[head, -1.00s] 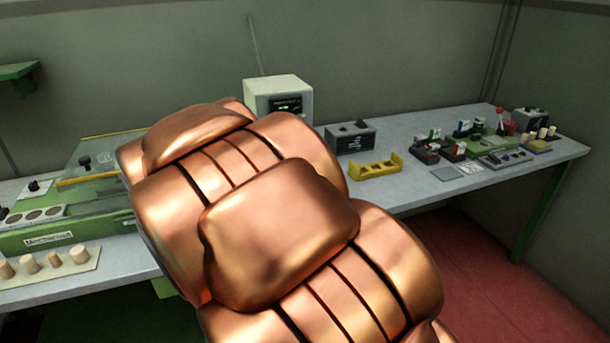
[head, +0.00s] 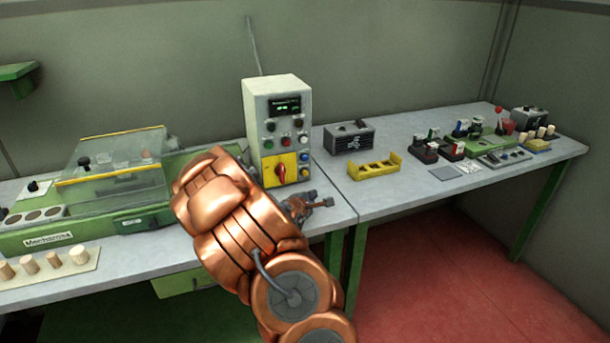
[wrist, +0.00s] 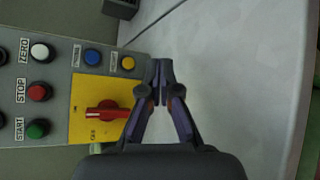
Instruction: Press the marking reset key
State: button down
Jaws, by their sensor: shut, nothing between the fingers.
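The white control box (head: 257,132) stands on the bench with its display and several buttons facing front. In the wrist view its panel appears turned sideways. That panel has a white ZERO button (wrist: 39,51), a red STOP button (wrist: 39,92), a green START button (wrist: 38,128), a blue button (wrist: 92,57) and a yellow button (wrist: 127,63). The labels by the blue and yellow ones are too blurred to read, so I cannot tell which is marking reset. My gripper (wrist: 161,77) is shut and empty, its tips appearing just right of the yellow button. The head view shows my gripper (head: 325,202) low beside the box.
A red rotary switch (wrist: 101,112) on a yellow plate sits close to my gripper. A green machine (head: 110,215) with a clear cover is left of the box. A yellow rack (head: 372,174) and a dark box (head: 349,138) stand to the right.

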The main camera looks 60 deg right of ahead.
aim_at(305, 173)
jog(key=shift+s+d+n+h, duration=0.4)
jog(key=shift+s+d, duration=0.3)
jog(key=shift+d, duration=0.3)
jog(key=w+d+p, duration=0.2)
jog(key=w, duration=0.1)
jog(key=w+d+p, duration=0.1)
jog(key=w, duration=0.1)
jog(key=shift+w+d+r, duration=0.2)
jog(key=shift+w+d, duration=0.05)
jog(key=shift+w+d+f+p, duration=0.1)
jog(key=shift+w+d+p, duration=0.55)
jog(key=shift+w+p, duration=0.25)
